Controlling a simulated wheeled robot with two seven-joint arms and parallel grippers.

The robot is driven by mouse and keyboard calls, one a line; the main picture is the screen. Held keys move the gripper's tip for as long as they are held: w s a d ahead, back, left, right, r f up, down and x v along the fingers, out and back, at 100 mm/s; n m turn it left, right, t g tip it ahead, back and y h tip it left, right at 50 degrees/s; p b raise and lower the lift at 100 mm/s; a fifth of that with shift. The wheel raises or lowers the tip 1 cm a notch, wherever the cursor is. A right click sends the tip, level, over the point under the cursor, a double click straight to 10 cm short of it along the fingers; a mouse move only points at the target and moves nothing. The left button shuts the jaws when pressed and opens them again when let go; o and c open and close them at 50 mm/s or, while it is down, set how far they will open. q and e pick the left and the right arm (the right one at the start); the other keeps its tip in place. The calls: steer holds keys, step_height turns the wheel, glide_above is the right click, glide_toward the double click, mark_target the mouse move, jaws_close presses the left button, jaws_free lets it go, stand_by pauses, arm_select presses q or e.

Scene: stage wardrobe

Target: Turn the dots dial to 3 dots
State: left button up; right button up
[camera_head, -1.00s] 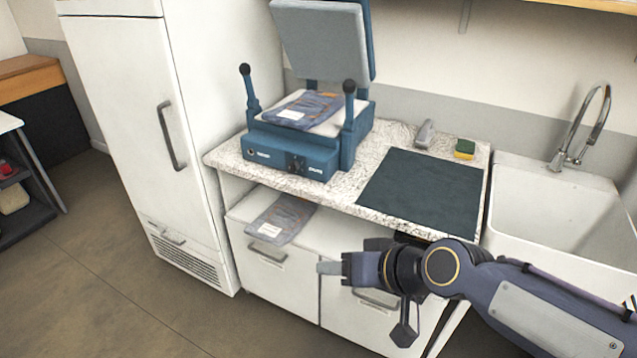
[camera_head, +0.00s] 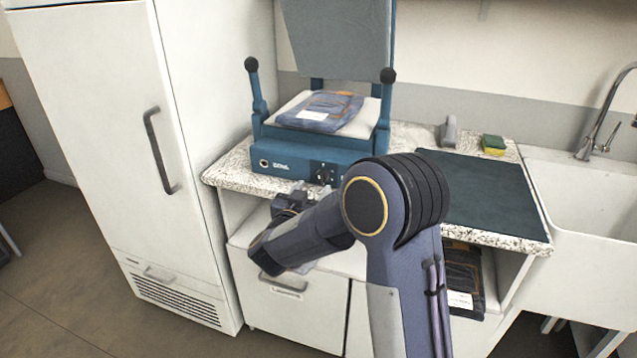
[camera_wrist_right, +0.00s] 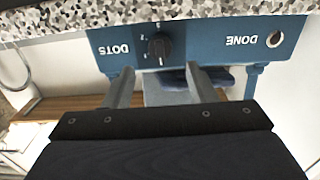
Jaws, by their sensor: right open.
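The blue press (camera_head: 300,160) stands on the speckled counter with its lid up. On its front panel is the black dots dial (camera_head: 323,175), partly beside my arm in the head view. In the right wrist view, which is upside down, the dial (camera_wrist_right: 160,46) sits beside the word DOTS, with small marks around it. I cannot tell which mark it points at. My right gripper (camera_wrist_right: 160,82) is open and empty, its two fingers pointing toward the panel either side of the dial, apart from it. In the head view the right gripper (camera_head: 290,203) is just below the panel. My left gripper does not show.
Folded jeans (camera_head: 322,110) lie on the press's pale pad. An upright lever stands at each side of the press. A dark mat (camera_head: 490,195) covers the right of the counter. More folded jeans (camera_head: 462,280) lie on a shelf below. A tall white cabinet (camera_head: 110,130) stands left.

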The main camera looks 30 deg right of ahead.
mark_target(319, 179)
steer(key=x, duration=0.5)
steer(key=shift+w, duration=0.15)
steer(key=c, duration=1)
